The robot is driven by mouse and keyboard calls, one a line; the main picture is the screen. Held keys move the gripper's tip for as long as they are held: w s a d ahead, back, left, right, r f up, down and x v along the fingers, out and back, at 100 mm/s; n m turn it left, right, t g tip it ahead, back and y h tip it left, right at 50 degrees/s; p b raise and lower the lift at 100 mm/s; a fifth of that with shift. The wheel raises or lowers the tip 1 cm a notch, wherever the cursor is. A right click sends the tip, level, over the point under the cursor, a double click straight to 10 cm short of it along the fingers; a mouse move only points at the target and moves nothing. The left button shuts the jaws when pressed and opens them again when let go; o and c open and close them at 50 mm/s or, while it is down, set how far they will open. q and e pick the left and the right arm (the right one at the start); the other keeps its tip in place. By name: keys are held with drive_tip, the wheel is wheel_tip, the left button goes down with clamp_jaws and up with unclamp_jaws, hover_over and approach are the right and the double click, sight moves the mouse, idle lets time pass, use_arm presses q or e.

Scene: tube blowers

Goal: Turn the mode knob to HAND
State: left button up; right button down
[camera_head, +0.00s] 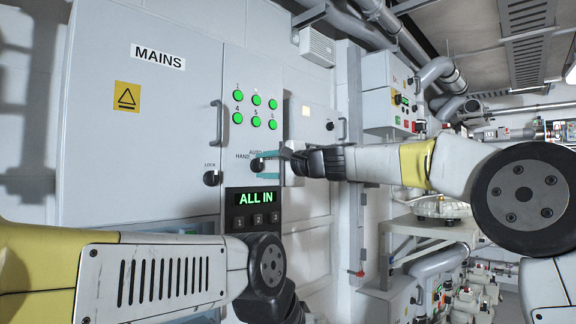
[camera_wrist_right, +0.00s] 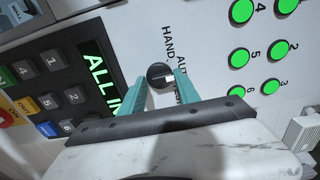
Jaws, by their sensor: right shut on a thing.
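The mode knob (camera_head: 257,166) is a small black round knob on the grey cabinet's front, with HAND printed to its left and AUTO above it in the head view. My right gripper (camera_head: 264,166) comes in from the right with teal fingers, shut on the knob. In the right wrist view the knob (camera_wrist_right: 160,75) sits between the two teal fingertips (camera_wrist_right: 157,87). A pale mark shows on its face; I cannot tell exactly which label it points to. The third label is partly hidden by a finger. My left arm crosses the lower left; its gripper is out of view.
Above the knob are several lit green lamps (camera_head: 255,110). Below is a black panel with a green ALL IN display (camera_head: 257,197) and number buttons. A LOCK knob (camera_head: 211,178) and a vertical door handle (camera_head: 217,121) are to the left. Pipes and another control box (camera_head: 388,92) stand right.

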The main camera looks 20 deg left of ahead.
drive_tip(key=shift+s+r, duration=0.1)
drive_tip(key=shift+r, duration=0.35)
drive_tip(key=shift+d+r+n, duration=0.1)
drive_tip(key=shift+n, duration=0.4)
drive_tip(key=n, duration=0.8)
drive_tip(key=shift+s+a+n, duration=0.2)
drive_tip(key=shift+s+n, duration=0.1)
drive_tip(key=shift+n, duration=0.1)
drive_tip(key=c, duration=1.1)
unclamp_jaws()
drive_tip(key=shift+s, duration=0.1)
drive_tip(key=shift+w+f, duration=0.2)
drive_tip(key=shift+f, duration=0.1)
